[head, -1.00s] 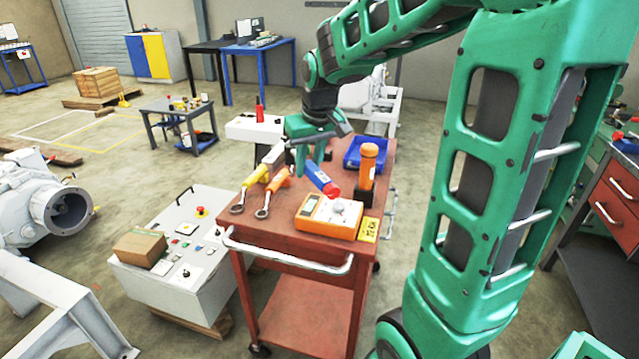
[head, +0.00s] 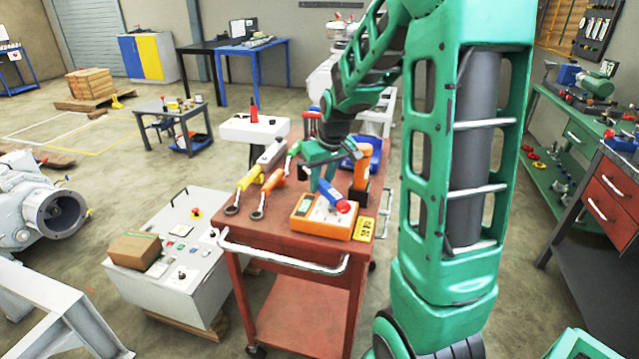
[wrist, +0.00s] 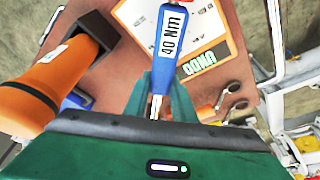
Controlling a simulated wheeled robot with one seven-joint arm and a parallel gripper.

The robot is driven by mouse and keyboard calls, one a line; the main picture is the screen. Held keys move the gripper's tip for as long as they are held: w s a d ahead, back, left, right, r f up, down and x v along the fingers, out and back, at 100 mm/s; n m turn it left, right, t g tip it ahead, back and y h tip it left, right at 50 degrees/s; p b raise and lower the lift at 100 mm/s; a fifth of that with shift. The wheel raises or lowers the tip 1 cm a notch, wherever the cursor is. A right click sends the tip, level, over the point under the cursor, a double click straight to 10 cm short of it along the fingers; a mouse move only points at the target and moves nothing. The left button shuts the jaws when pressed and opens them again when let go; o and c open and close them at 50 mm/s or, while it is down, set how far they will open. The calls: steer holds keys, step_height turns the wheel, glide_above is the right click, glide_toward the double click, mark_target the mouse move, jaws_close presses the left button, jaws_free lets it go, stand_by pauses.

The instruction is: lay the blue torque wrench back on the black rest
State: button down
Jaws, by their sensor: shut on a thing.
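The blue torque wrench (head: 330,191) with a red end hangs tilted from my gripper (head: 320,172), its red end over the orange meter (head: 318,226). In the wrist view the wrench (wrist: 173,40) shows a "40 Nm" label, and its thin metal shank runs between the fingers of my gripper (wrist: 160,105), which is shut on it. A black block (wrist: 97,32) surrounds part of the orange torch (wrist: 50,85). I cannot make out a separate black rest for the wrench; my gripper and arm hide part of the trolley top.
The red trolley top (head: 225,222) also holds a yellow-handled wrench (head: 248,178), an orange-handled one (head: 270,182) and a blue bin (head: 375,150). The torch (head: 361,165) stands close right of my gripper. A yellow tag (head: 363,229) lies beside the meter.

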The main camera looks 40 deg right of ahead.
steer(key=shift+f, duration=0.4)
steer(key=c, duration=1.5)
jaws_free()
steer(key=shift+r, duration=0.1)
steer(key=shift+w+r, duration=0.1)
steer(key=shift+r, duration=0.2)
steer(key=v, duration=1.1)
steer(key=s+a+f+m+g, duration=0.1)
steer(key=s+f, duration=0.1)
steer(key=s, duration=0.7)
steer(key=s+a+f+m+g, duration=0.1)
steer(key=s+f+m, duration=0.1)
steer(key=s, duration=0.7)
steer(key=s+a+f+m+g, duration=0.1)
steer(key=s+a+f+m, duration=0.1)
steer(key=s, duration=0.7)
steer(key=shift+s+a+f+y, duration=0.1)
steer(key=shift+s+f+y, duration=0.05)
steer(key=shift+y, duration=0.15)
